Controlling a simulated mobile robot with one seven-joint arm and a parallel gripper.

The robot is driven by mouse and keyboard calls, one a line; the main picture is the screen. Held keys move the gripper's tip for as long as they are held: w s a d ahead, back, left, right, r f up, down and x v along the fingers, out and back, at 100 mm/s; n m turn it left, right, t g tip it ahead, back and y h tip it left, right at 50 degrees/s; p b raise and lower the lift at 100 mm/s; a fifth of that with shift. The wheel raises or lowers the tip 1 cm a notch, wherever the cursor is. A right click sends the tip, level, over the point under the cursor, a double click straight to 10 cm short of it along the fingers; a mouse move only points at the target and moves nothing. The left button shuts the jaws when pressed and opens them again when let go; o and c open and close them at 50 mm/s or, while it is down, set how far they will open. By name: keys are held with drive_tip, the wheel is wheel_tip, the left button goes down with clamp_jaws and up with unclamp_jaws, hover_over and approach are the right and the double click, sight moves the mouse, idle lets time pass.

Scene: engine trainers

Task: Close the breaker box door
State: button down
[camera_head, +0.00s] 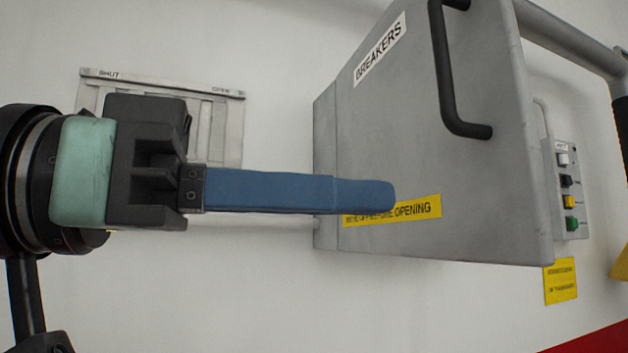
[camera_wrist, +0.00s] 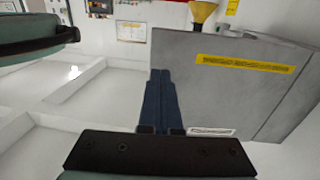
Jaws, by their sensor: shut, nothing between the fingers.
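The grey breaker box door (camera_head: 400,130) stands out from the wall with its outer face towards my gripper. It carries a BREAKERS label, a yellow warning label (camera_head: 415,209) and a black bar handle (camera_head: 445,85). The box behind shows only as a narrow strip (camera_head: 325,170) at its left; the inside is hidden. My gripper (camera_head: 392,195) is shut and empty, its blue fingers pointing right and partly covering the yellow label. In the wrist view the fingertips (camera_wrist: 160,72) overlap the left part of the door face (camera_wrist: 215,95). I cannot tell whether they touch it.
A slotted metal plate (camera_head: 160,82) marked SHUT and OPEN is on the wall behind my gripper. A button panel (camera_head: 570,190) and a yellow sign (camera_head: 560,281) are right of the door. A grey pipe (camera_head: 570,38) runs at upper right. The wall below is clear.

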sight(511, 204)
drive_tip(key=p+x, duration=0.3)
drive_tip(key=x, duration=0.6)
drive_tip(key=shift+d, duration=0.15)
drive_tip(key=shift+w+d, duration=0.15)
drive_tip(key=shift+d, duration=0.2)
